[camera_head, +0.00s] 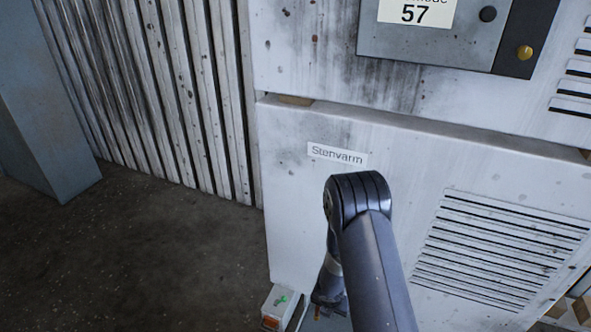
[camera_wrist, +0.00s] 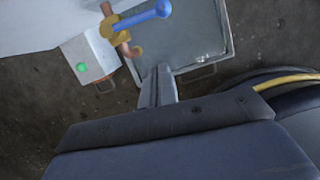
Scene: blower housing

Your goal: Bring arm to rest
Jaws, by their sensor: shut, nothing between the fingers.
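My gripper (camera_wrist: 158,74) shows in the wrist view with its grey fingers together and nothing between them. The fingers point at the near side of a grey tray-like pan (camera_wrist: 207,38) with wire handles. A valve with a blue lever (camera_wrist: 143,18) and brass and copper parts is just beyond the fingertips in the picture. Whether the fingers touch the pan cannot be told. In the head view my arm reaches down in front of the white housing labelled "Stenvarm" (camera_head: 300,200), bent at its dark joint. The gripper end is low and mostly hidden behind the arm.
A white box with a green light (camera_wrist: 86,58) sits beside the valve; it also shows at the housing's foot in the head view (camera_head: 279,300). A ribbed wall (camera_head: 150,90) and blue-grey post (camera_head: 45,110) stand left. Bare floor (camera_head: 130,260) lies lower left. Cardboard boxes (camera_head: 582,310) are lower right.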

